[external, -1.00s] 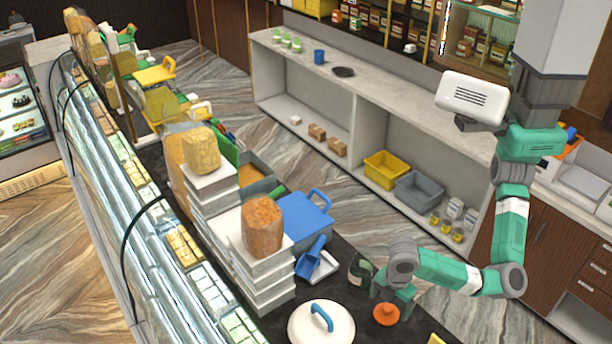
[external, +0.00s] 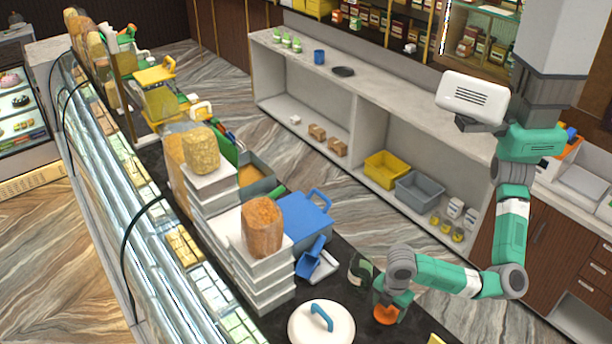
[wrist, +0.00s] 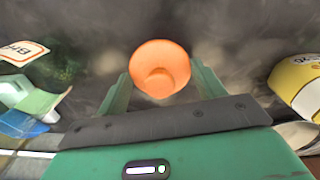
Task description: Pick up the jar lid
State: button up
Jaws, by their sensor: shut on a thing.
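The orange jar lid (external: 386,315) lies on the dark counter near the front, and it also shows in the wrist view (wrist: 160,68) with its round knob facing the camera. My gripper (external: 388,303) is down at the lid. In the wrist view my gripper's (wrist: 160,90) two green fingers stand on either side of the lid, shut on it. The fingers partly cover the lid in the external view. I cannot tell any gap between the lid and the counter.
A dark glass jar (external: 360,268) stands just behind my gripper. A white lid with a blue handle (external: 321,325) lies to the left. A blue scoop (external: 310,257) and stacked white boxes (external: 262,275) stand farther left. A yellow packet (wrist: 299,85) is at the right in the wrist view.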

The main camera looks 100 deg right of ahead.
jog(key=r, duration=0.3)
jog(key=shift+d+r, duration=0.1)
jog(key=shift+d, duration=0.15)
jog(key=s+d, duration=0.2)
jog(key=d, duration=0.5)
jog(key=s+d+r+p, duration=0.1)
jog(key=s+d, duration=0.2)
jog(key=d, duration=0.4)
jog(key=shift+d, duration=0.4)
